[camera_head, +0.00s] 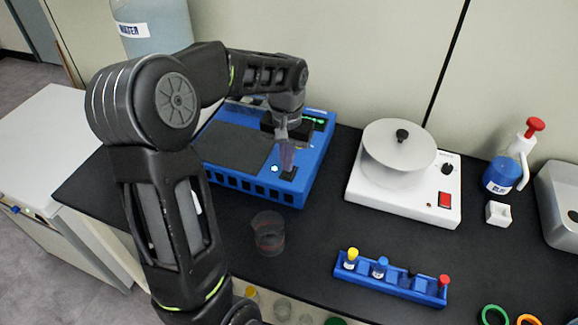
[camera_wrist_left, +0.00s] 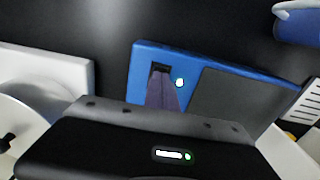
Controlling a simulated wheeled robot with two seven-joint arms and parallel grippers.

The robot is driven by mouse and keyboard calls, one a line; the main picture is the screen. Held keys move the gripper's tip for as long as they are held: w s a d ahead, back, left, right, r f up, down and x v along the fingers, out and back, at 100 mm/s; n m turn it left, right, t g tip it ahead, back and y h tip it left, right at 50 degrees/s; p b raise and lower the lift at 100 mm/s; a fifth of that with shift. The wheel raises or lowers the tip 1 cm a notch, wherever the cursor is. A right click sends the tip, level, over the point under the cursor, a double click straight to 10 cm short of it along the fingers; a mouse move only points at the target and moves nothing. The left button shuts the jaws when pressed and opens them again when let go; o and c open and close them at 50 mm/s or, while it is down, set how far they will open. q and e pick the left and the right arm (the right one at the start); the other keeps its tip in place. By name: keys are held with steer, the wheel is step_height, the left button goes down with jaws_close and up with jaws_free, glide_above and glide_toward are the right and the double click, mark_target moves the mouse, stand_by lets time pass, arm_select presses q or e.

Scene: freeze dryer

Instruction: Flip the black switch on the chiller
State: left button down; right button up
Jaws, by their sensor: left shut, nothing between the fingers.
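The chiller (camera_head: 222,183) is a blue box with a dark grey top panel, on the black bench; it also shows in the left wrist view (camera_wrist_left: 146,60). Its small black switch (camera_head: 289,174) is at the front right of its top, beside a glowing whitish light (camera_head: 274,168). In the left wrist view the switch (camera_wrist_left: 160,68) shows just past the fingertips. My left gripper (camera_head: 287,166) points down over this corner, shut and empty, its tips at or very near the switch. I cannot tell whether they touch it. My right gripper is not in view.
A white device with a round lid (camera_head: 398,150) and red switch stands right of the chiller. A glass beaker (camera_head: 268,238) and a blue tube rack (camera_head: 392,277) are in front.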

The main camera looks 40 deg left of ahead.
mark_target(287, 175)
arm_select(q)
steer(key=shift+r+p, duration=1.6)
steer(key=shift+r, duration=0.8)
